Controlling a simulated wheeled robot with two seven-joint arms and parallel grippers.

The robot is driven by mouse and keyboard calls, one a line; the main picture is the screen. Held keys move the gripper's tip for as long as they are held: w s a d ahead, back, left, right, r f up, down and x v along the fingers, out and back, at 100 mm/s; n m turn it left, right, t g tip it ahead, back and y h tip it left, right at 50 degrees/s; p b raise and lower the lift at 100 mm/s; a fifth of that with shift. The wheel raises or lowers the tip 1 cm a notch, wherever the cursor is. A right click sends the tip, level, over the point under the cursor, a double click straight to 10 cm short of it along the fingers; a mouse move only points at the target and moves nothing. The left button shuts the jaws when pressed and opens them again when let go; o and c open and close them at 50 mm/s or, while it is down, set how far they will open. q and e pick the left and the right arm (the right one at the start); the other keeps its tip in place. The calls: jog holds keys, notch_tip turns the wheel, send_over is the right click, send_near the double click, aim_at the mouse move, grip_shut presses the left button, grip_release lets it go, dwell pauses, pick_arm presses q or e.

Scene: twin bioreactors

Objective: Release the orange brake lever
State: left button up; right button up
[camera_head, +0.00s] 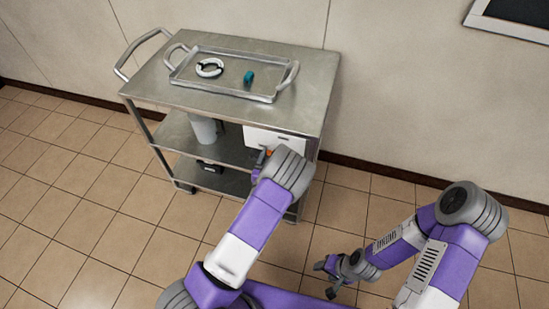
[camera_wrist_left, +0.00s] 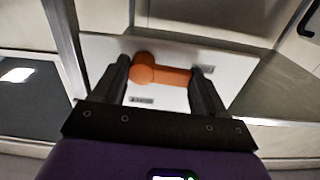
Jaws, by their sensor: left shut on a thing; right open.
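The orange brake lever (camera_wrist_left: 158,72) shows in the left wrist view in front of a white panel (camera_wrist_left: 105,48). It has a round hub at the left and an arm reaching right. My left gripper (camera_wrist_left: 161,78) is shut on it, with one dark finger by the hub and the other by the arm's tip. In the head view my left gripper (camera_head: 261,161) is at the cart's near right side, partly hidden by my arm, and only a bit of orange shows there. My right gripper (camera_head: 330,276) is open and empty, low over the floor.
A steel cart (camera_head: 150,84) stands against the wall. On its top is a tray (camera_head: 215,86) with a white ring (camera_head: 209,68) and a teal piece (camera_head: 249,77). A grey container (camera_head: 203,129) stands on a lower shelf. The tiled floor at the left is clear.

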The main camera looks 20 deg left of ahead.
pick_arm(q)
jog(key=shift+a+f+n, duration=0.1)
jog(key=shift+n, duration=0.3)
jog(key=o, duration=1)
jog(key=s+p, duration=0.1)
jog(key=s, duration=0.6)
jog(key=shift+s+a, duration=0.1)
jog(key=shift+s, duration=0.2)
